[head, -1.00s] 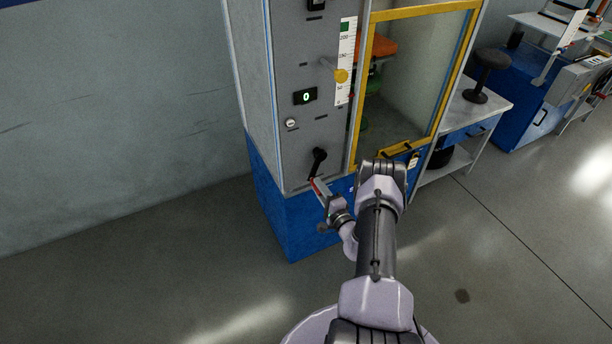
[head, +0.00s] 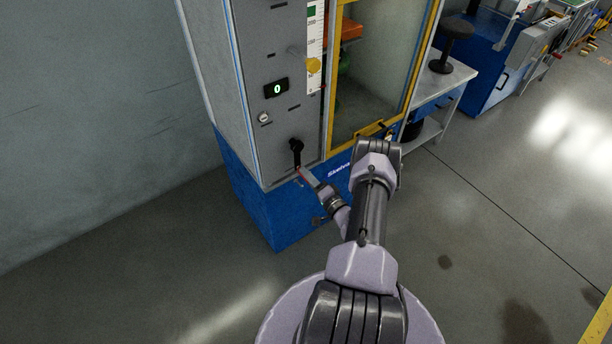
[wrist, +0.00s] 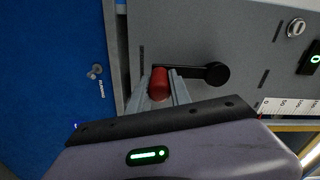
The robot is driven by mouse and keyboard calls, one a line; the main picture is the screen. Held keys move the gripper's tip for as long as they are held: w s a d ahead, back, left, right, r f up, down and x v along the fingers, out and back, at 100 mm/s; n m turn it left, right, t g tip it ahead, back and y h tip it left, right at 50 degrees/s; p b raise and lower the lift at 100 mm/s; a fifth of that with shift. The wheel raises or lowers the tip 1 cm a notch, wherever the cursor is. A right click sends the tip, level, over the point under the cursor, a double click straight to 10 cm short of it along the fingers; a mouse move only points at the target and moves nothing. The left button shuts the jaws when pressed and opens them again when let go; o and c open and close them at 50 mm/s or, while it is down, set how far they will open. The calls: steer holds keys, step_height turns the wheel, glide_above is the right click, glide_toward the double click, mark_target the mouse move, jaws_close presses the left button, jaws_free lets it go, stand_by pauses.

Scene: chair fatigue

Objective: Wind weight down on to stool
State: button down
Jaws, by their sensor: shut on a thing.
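The testing machine's grey front panel carries a black crank (head: 297,149), which also shows in the wrist view (wrist: 205,74). Its red knob (wrist: 159,84) sits between the fingers of my gripper (wrist: 160,90), which is shut on it. In the head view my gripper (head: 303,174) is at the lower end of the crank. The green display (head: 277,87) reads 0. Behind the yellow-framed window, an orange part (head: 351,30) is partly visible; I cannot tell whether the weight touches the stool.
The yellow-framed door (head: 337,85) is right of the panel. A bench (head: 455,75) with a black stool (head: 449,45) stands farther right. A grey wall (head: 90,110) is at left. The floor (head: 490,200) to the right is open.

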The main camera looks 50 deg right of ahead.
steer(key=shift+d, duration=0.1)
steer(key=c, duration=1.2)
jaws_free()
steer(key=p+v, duration=0.5)
steer(key=v, duration=1.2)
steer(key=shift+s, duration=0.2)
